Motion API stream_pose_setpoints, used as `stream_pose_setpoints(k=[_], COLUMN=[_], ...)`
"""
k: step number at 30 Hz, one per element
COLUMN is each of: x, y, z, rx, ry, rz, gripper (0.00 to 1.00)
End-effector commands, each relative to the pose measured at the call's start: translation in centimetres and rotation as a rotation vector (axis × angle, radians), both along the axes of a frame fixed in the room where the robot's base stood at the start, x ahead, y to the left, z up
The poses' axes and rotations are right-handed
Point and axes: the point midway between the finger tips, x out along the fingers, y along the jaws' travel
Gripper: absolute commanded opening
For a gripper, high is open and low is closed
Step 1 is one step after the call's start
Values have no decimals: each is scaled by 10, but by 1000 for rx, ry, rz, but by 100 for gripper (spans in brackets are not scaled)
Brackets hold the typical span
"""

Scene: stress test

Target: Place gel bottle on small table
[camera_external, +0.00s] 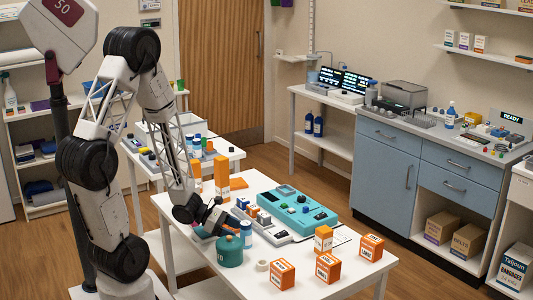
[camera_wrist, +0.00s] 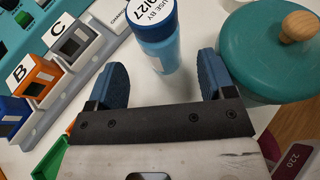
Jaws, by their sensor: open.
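A blue bottle with a white label reading "USE BY" (camera_wrist: 155,35) stands in front of my gripper (camera_wrist: 162,80) in the wrist view, roughly between the two blue fingertips. The jaws are open and do not appear to touch it. In the external view my gripper (camera_external: 222,225) is low over the near white table (camera_external: 302,250), and a blue-and-white bottle (camera_external: 246,234) stands beside it. A clear blue bottle with a pump top (camera_external: 450,115) stands on the far counter. I cannot tell which bottle is the gel bottle, or which table is the small one.
A teal jar with a wooden knob (camera_wrist: 265,60) stands close to the right finger. A lettered bin rack (camera_wrist: 65,60) lies left. Orange boxes (camera_external: 328,268), a tape roll (camera_external: 262,266) and a teal device (camera_external: 290,205) crowd the near table. A second white table (camera_external: 226,158) stands behind.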

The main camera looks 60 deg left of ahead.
Motion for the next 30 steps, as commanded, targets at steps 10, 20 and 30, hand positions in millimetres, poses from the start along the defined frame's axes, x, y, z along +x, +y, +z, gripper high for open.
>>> stream_pose_setpoints(k=[10,20,30], x=[2,5,20], y=[-2,-6,-23], z=[-1,-3,-13], rx=[0,-1,0], ry=[0,1,2], rz=[0,-1,-3], gripper=[76,76,76])
